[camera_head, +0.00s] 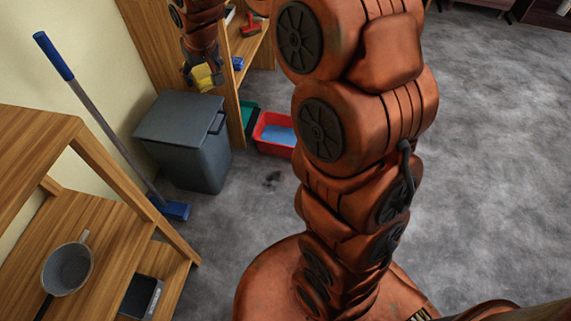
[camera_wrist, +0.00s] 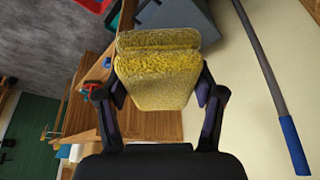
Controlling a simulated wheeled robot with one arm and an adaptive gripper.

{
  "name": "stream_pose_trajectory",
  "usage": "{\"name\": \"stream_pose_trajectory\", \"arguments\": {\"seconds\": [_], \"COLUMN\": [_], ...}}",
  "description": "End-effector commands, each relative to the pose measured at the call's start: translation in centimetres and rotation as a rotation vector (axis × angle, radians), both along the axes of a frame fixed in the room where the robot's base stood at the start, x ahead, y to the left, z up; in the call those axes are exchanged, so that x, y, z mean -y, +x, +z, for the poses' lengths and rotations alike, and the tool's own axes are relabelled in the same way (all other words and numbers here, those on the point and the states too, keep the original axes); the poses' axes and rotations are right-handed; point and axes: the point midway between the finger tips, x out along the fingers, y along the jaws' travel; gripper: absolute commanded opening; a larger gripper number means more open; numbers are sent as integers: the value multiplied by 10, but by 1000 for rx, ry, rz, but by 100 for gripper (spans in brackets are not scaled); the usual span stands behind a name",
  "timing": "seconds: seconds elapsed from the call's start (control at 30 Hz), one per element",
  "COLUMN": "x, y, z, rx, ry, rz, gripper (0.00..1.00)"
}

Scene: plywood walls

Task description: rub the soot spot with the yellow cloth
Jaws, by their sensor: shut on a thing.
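My gripper (camera_head: 204,76) is at the upper left of the head view, in front of the wooden shelf and above the grey bin. It is shut on the yellow cloth (camera_head: 203,77). In the wrist view the cloth (camera_wrist: 158,75) is a thick folded yellow pad between the two dark fingers of my gripper (camera_wrist: 158,92). The soot spot (camera_head: 271,180) is a dark smudge on the grey floor, right of the bin and in front of the red tub. My gripper is well above the floor and apart from the spot.
A lidded grey bin (camera_head: 187,140) stands by the wall. A red tub (camera_head: 274,134) with blue inside is on the floor beside the wooden shelf (camera_head: 236,95). A blue-handled broom (camera_head: 97,119) leans at the left.

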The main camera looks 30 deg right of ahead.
Motion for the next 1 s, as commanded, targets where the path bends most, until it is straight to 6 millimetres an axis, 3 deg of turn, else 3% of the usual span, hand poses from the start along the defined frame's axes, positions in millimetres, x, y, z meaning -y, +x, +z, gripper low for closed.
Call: {"name": "stream_pose_trajectory", "arguments": {"seconds": [0.03, 0.1, 0.5, 0.93, 1.0], "x": [1, 2, 3, 2, 0], "y": [0, 0, 0, 0, 0], "z": [-21, -38, -122, -170, -169], "rx": [0, 0, 0, 0, 0], "ry": [0, 0, 0, 0, 2], "rz": [-2, -4, -5, -3, 0], "gripper": [24, 24, 24, 24, 24]}}
